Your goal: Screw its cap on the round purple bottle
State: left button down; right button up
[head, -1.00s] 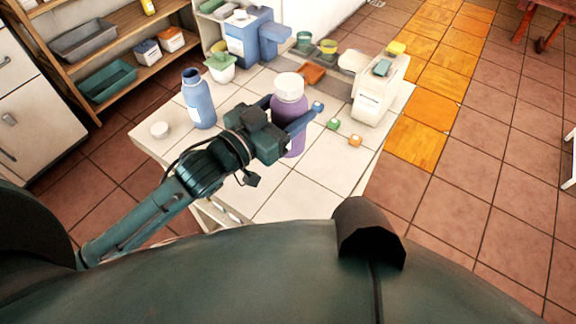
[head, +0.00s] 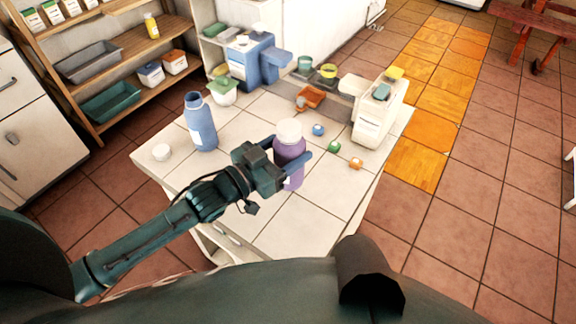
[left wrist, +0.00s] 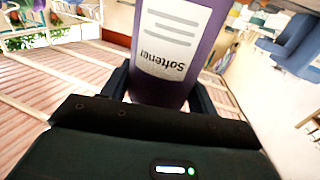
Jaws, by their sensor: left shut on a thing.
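The round purple bottle (head: 289,158) is over the front part of the white tiled table (head: 303,208), roughly upright. A white cap (head: 289,131) sits on its top; I cannot tell how tightly. My left gripper (head: 290,166) is shut on the bottle's body from the left. In the left wrist view, the bottle (left wrist: 176,50) stands between the two fingers, its "Softener" label upside down in the picture. The top is out of that view. I cannot tell whether the base touches the table. My right gripper is not in view.
A blue bottle (head: 200,122) without a cap and a loose white cap (head: 161,152) stand at the table's left. Small blue (head: 318,130), green (head: 334,146) and orange (head: 356,163) pieces lie right of the bottle. A white dispenser (head: 377,115) stands at the right edge.

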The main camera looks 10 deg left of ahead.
pick_arm(q)
jog(key=shift+f, duration=0.2)
jog(key=shift+f, duration=1.9)
jog(key=shift+f, duration=0.2)
jog(key=shift+c, duration=2.1)
grip_release()
